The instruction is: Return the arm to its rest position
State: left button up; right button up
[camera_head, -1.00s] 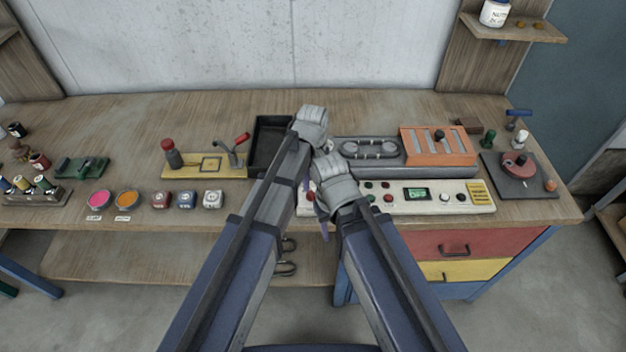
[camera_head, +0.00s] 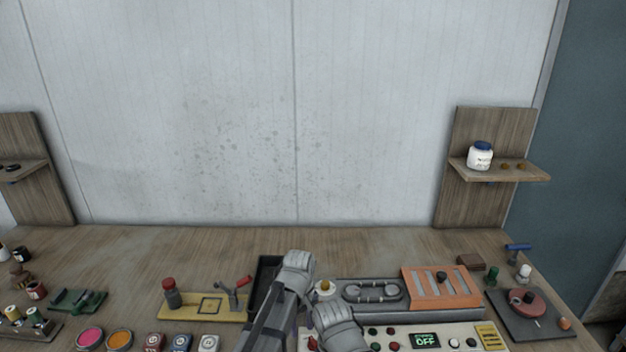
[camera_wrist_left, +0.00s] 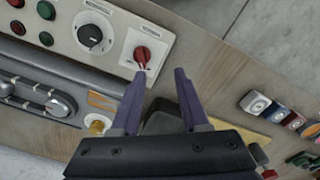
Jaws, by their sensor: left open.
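My left arm (camera_head: 268,325) comes in from the bottom of the head view, its grey wrist joint (camera_head: 297,272) over the bench near the black tray (camera_head: 266,270). In the left wrist view my left gripper (camera_wrist_left: 157,76) is open, with two dark purple fingers apart and nothing between them. Its tips appear close to the red switch (camera_wrist_left: 142,55) on the white console, but I cannot tell whether they touch it.
The white console (camera_head: 402,340) has a display reading OFF. Behind it stands a grey machine with an orange slatted cover (camera_head: 440,288). A yellow-based fixture (camera_head: 200,306) and colour pots (camera_head: 119,340) are to the left; a dark board with a red disc (camera_head: 525,303) is right.

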pick_arm(q)
jog(key=s+a+m, duration=0.6)
jog(key=s+a, duration=0.3)
jog(key=a, duration=0.5)
jog(key=s+d+f+m+y+b, duration=0.1)
jog(key=s+d+m+b, duration=0.1)
jog(key=s+d, duration=0.4)
jog(key=d+m, duration=0.1)
jog(key=d, duration=0.3)
jog(key=shift+d+f+m, duration=0.35)
jog(key=shift+d+m, duration=0.05)
jog(key=shift+d, duration=0.15)
